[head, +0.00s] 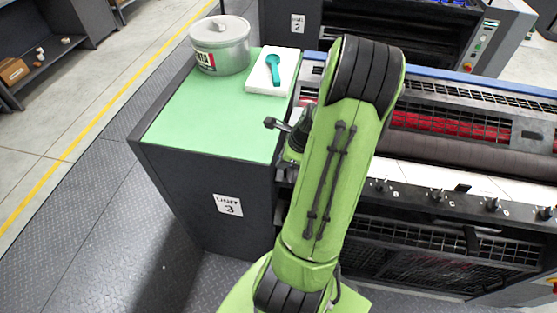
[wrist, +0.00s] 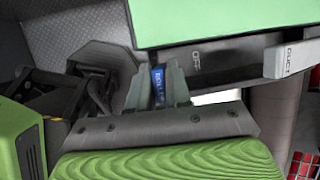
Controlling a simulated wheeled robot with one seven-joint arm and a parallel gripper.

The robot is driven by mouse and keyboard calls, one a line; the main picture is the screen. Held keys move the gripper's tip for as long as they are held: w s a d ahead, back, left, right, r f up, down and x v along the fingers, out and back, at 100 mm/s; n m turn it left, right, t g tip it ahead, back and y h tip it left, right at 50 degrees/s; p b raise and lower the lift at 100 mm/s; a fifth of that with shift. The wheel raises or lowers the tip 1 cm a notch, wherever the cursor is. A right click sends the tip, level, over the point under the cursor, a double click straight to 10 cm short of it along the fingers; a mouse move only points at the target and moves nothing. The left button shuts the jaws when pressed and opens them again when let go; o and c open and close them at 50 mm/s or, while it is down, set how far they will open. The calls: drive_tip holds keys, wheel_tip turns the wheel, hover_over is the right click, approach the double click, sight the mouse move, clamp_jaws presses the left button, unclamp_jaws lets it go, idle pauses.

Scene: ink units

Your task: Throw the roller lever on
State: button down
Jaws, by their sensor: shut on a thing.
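The roller lever (wrist: 158,82) shows in the wrist view as a blue tab with white lettering. It sits between the two grey fingers of my gripper (wrist: 159,88), which are shut on it. An "OFF" mark (wrist: 195,61) is on the dark panel just right of the fingers. I cannot tell the lever's exact angle. In the head view my green arm hides the lever and most of the gripper.
A pale lever marked "DUCT" (wrist: 290,60) stands right of my gripper. In the head view, the green-topped unit 3 cabinet (head: 190,120) carries an ink tin (head: 220,58) and a white pad (head: 287,78) with a teal tool (head: 273,68). A press with rollers (head: 450,125) stands right.

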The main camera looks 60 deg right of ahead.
drive_tip(key=shift+s+a+f, duration=0.25)
drive_tip(key=shift+a, duration=0.35)
drive_tip(key=shift+s+a+f, duration=0.2)
drive_tip(key=shift+s+a, duration=0.05)
drive_tip(key=shift+a, duration=0.3)
drive_tip(key=shift+f, duration=0.1)
drive_tip(key=c, duration=1.2)
unclamp_jaws()
drive_tip(key=shift+o, duration=0.2)
drive_tip(key=shift+w+d, duration=0.1)
drive_tip(key=p+v, duration=0.2)
drive_tip(key=v, duration=1.4)
drive_tip(key=shift+d+p, duration=0.2)
drive_tip(key=shift+p, duration=0.2)
drive_tip(key=shift+w, duration=0.1)
